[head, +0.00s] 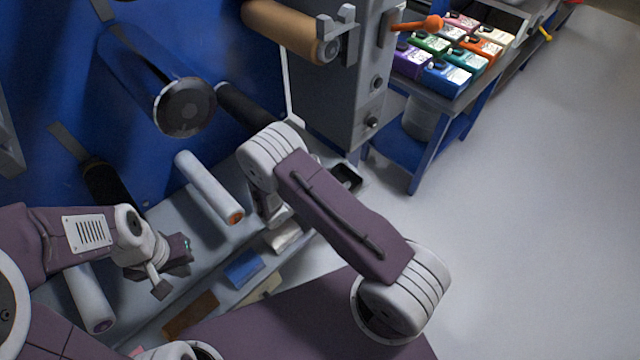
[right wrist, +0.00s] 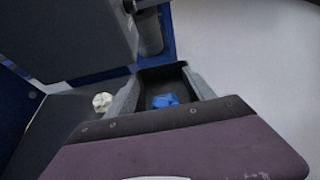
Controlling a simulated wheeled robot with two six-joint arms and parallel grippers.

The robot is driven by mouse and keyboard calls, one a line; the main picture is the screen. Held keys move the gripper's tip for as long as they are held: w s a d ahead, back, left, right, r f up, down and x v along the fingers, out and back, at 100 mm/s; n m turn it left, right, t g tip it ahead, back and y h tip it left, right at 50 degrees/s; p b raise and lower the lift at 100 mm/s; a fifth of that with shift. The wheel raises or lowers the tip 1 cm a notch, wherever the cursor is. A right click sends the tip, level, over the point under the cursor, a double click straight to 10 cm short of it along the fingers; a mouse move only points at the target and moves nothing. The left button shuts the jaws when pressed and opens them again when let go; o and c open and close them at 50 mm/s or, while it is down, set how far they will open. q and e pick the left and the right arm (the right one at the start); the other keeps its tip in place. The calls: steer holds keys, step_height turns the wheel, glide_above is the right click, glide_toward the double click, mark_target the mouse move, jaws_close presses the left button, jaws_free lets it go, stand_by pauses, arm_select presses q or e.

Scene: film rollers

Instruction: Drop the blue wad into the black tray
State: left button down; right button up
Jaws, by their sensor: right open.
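The blue wad (right wrist: 165,100) is a small crumpled lump in the right wrist view. It appears to lie on the floor of the black tray (right wrist: 158,76), near the tray's near end. My right gripper (right wrist: 162,90) is open, with its two grey fingers apart on either side of the wad in that picture; I see no contact. In the head view the black tray (head: 347,178) shows partly behind my right arm, and the wad is hidden there. My left gripper (head: 168,272) hangs at the lower left, away from the tray; its jaw opening is unclear.
A white wad (right wrist: 103,102) lies left of the tray in the right wrist view. Blue (head: 243,268) and brown (head: 190,316) flat items lie on the ledge. A white roller (head: 208,187) juts out nearby. A grey machine housing stands behind the tray. Open floor lies right.

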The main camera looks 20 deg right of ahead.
steer(key=v, duration=0.9)
steer(key=s+d+r+m+g+y, duration=0.1)
steer(key=s+r+m+g+y, duration=0.2)
steer(key=s+m+y, duration=0.35)
steer(key=s+d+r+m+g+y, duration=0.1)
steer(key=s+r+m+g+y, duration=0.2)
steer(key=s+m, duration=0.55)
step_height(320, 180, up, 15)
steer(key=w+a+m+t+y+p, duration=0.1)
steer(key=w+m+t+y+p, duration=0.1)
steer(key=m+p, duration=0.5)
steer(key=y+p, duration=0.1)
steer(key=p, duration=0.5)
steer(key=shift+w+a+m, duration=0.15)
steer(key=shift+a+m, duration=0.15)
steer(key=shift+m, duration=0.1)
steer(key=shift+f, duration=0.1)
